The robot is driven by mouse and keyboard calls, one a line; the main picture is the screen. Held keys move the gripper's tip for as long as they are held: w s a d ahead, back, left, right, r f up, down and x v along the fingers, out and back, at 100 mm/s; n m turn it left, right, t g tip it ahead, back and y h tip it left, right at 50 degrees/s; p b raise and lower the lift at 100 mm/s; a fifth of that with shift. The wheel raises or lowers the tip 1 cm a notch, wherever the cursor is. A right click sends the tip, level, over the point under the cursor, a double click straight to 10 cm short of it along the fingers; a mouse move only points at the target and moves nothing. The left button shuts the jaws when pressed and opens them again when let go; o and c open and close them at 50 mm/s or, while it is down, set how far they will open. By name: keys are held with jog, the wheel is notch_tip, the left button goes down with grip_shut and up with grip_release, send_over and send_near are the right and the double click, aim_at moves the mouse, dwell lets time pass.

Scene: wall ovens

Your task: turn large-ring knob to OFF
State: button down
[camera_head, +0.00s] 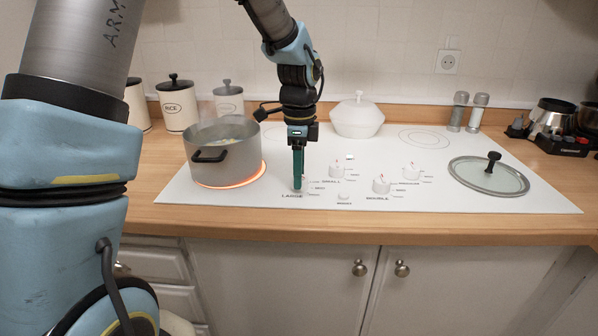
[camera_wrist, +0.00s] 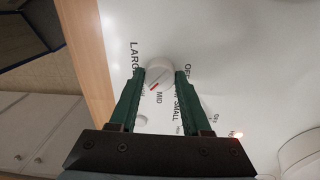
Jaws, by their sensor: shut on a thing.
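The large-ring knob (camera_wrist: 160,73) is round and white with a red pointer line, seen in the wrist view between my fingers. Its red line points down-left, close to the word MID; the OFF label is on the right beside my finger. My gripper (camera_wrist: 160,75) is shut on the knob, one green finger on each side. In the head view my gripper (camera_head: 298,182) points down at the knob beside the LARGE label, and mostly hides it. The large ring (camera_head: 258,176) glows orange-red under the pot.
A grey pot (camera_head: 228,163) with food stands on the glowing ring, left of my gripper. Several other white knobs, including one (camera_head: 337,168) close by, stand to the right. A white lidded pot (camera_head: 357,118) is behind; a glass lid (camera_head: 488,178) lies far right.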

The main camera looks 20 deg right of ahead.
jog(key=n, duration=0.6)
jog(key=shift+p, duration=0.35)
jog(key=n, duration=0.4)
jog(key=shift+s, duration=0.1)
jog(key=n, duration=0.3)
jog(key=shift+n+p, duration=0.3)
jog(key=n+p, duration=0.1)
jog(key=n, duration=0.5)
jog(key=shift+h, duration=0.3)
jog(key=n+p, duration=0.2)
jog(key=n, duration=0.4)
jog(key=shift+n+p, duration=0.3)
jog(key=shift+c, duration=1.8)
grip_release()
jog(key=shift+t, duration=0.3)
